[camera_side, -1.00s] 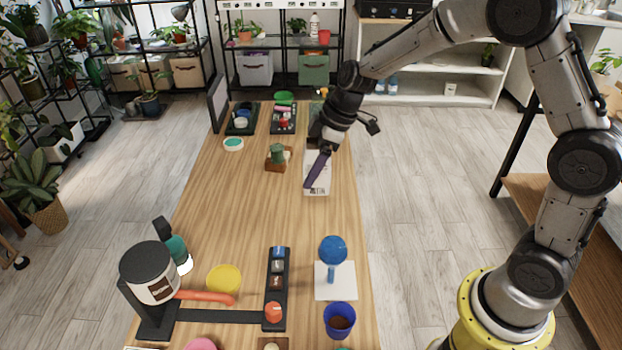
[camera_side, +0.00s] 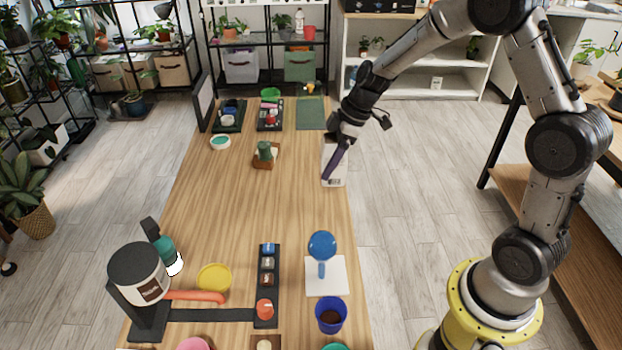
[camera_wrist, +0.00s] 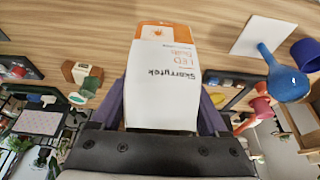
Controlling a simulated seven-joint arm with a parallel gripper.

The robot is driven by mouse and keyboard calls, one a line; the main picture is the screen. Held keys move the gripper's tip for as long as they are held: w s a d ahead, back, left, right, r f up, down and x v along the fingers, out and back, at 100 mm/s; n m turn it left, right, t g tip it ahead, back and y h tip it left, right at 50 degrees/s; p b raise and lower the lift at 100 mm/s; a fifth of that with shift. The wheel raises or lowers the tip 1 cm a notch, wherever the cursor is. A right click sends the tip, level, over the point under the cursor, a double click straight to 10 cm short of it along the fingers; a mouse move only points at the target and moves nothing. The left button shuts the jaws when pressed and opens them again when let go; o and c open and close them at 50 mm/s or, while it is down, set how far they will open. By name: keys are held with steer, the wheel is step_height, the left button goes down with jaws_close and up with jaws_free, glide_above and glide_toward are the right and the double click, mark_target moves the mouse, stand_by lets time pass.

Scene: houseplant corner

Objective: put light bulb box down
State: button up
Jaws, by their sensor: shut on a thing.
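The light bulb box (camera_side: 335,176) is white and stands out at the table's right edge in the side view. In the wrist view the white and orange box (camera_wrist: 162,75) shows its "LED Bulb" print. My gripper (camera_side: 339,157) has its purple fingers on either side of the box and is shut on it. In the wrist view the fingers (camera_wrist: 160,108) flank the box's near part. I cannot tell whether the box touches the table.
The wooden table (camera_side: 220,205) is clear around its middle. A green mat (camera_side: 310,113) lies at the far right. A brown block with a green top (camera_side: 265,155) and a white-teal dish (camera_side: 220,142) stand left. A blue scoop (camera_side: 322,246) and blue pot (camera_side: 331,315) are nearer.

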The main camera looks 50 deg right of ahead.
steer(key=w+f, duration=0.5)
steer(key=f, duration=0.1)
steer(key=shift+w+d+f, duration=0.15)
steer(key=shift+w+d, duration=0.1)
steer(key=shift+w, duration=0.15)
steer(key=shift+f, duration=1.55)
steer(key=shift+f, duration=0.1)
steer(key=o, duration=1.2)
steer(key=shift+o, duration=0.2)
